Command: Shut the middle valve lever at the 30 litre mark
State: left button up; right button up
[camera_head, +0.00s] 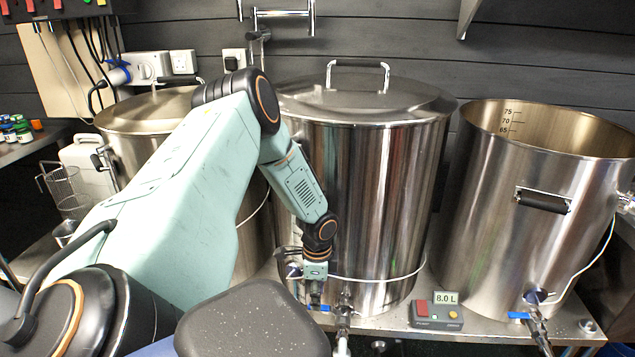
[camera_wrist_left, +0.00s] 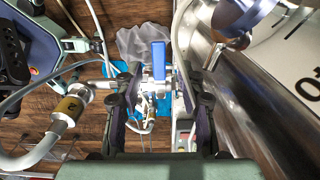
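The middle kettle (camera_head: 375,200) is a tall lidded steel pot. Its valve (camera_head: 344,312) is low at the front, with a blue lever (camera_head: 320,308). My left gripper (camera_head: 316,296) points down just above that lever. In the left wrist view the blue lever (camera_wrist_left: 158,60) shows upright between the two dark fingers of the gripper (camera_wrist_left: 160,95). The fingers stand apart, with a gap on each side of the lever. A small meter (camera_head: 437,314) right of the valve reads 8.0 L. My right gripper is not in view.
An open kettle (camera_head: 540,220) with volume marks stands on the right, with its own blue-levered valve (camera_head: 530,318). Another lidded kettle (camera_head: 150,135) stands left, partly behind my left arm. A white hose (camera_head: 385,279) runs around the middle kettle's base.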

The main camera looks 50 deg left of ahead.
pick_arm(q)
notch_tip(320, 180, up, 10)
jog(key=shift+f, duration=0.25)
dwell(0.8)
jog(key=w+d+r+n+t+h, duration=0.25)
jog(key=w+d+n+t, duration=0.35)
jog(key=d, duration=0.6)
jog(key=s+d+f+n, duration=0.1)
jog(key=d+f+n, duration=0.25)
jog(key=d, duration=0.65)
jog(key=s+d+f+g, duration=0.1)
jog(key=s+f+g, duration=0.1)
jog(key=s, duration=0.6)
jog(key=s+d+f+g+y, duration=0.1)
jog(key=s+d+f+g, duration=0.1)
jog(key=s+f, duration=0.3)
jog(key=s+d+f+g+y, duration=0.1)
jog(key=s+d+f+g, duration=0.1)
jog(key=s, duration=1.1)
jog(key=shift+s+d+f, duration=0.15)
jog(key=shift+s+f, duration=0.1)
jog(key=shift+f, duration=0.45)
jog(key=shift+y, duration=0.25)
